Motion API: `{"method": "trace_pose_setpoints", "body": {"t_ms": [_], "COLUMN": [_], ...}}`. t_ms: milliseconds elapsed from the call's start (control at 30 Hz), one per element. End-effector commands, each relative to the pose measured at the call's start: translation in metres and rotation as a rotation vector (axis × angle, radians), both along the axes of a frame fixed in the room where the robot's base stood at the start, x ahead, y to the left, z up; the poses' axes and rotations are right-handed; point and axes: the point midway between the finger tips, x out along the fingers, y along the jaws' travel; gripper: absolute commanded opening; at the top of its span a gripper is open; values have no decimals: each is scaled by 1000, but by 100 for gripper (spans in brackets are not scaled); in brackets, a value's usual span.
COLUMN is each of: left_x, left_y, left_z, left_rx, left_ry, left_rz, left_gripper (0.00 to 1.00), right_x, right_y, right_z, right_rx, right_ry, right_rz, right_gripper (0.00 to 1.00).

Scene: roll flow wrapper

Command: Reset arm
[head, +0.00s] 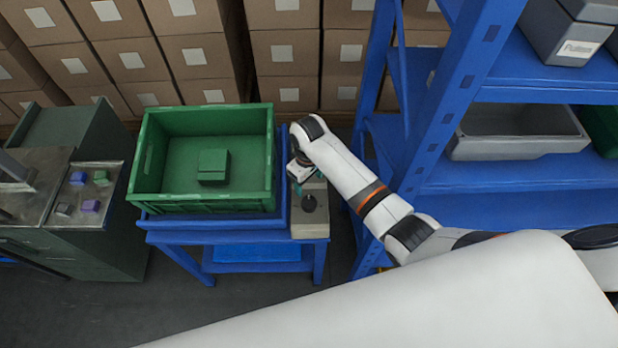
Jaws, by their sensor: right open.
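My right arm (345,172) comes in from the right and bends down at the blue stand. My right gripper (301,186) points down beside the right wall of the green crate (205,202), above a small grey box with a black round knob (309,203). It is open, with nothing seen in it. Its fingertips are small, and I cannot tell whether they touch the box. My left gripper is not in view.
The green crate holds a green block (212,166) and sits on a blue stand (228,237). A blue shelf rack (436,130) stands close to my right arm. A dark green machine (100,235) with coloured buttons is at left. Stacked cartons (192,55) fill the back.

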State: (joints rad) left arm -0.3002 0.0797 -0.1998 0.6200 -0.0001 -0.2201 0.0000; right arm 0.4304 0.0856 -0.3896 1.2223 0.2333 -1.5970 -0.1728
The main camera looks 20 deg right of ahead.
Motion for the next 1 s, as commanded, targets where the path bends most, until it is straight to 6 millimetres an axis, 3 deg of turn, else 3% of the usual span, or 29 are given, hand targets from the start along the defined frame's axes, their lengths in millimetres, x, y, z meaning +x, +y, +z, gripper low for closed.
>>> {"method": "trace_pose_setpoints", "body": {"t_ms": [567,667,767,867,1000], "left_x": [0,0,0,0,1], "left_y": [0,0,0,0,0], "left_z": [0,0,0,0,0], "left_rx": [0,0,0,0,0], "left_ry": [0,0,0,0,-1], "left_rz": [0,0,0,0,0], "left_gripper": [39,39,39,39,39], "right_x": [0,-8,-32,-71,-131], "right_y": [0,1,4,4,-7], "right_z": [2,0,-4,-5,11], "right_rx": [0,6,28,59,87], "right_ry": [1,-6,-26,-63,-133], "right_rz": [0,-4,-19,-56,-134], "right_gripper": [64,64,64,64,64]}}
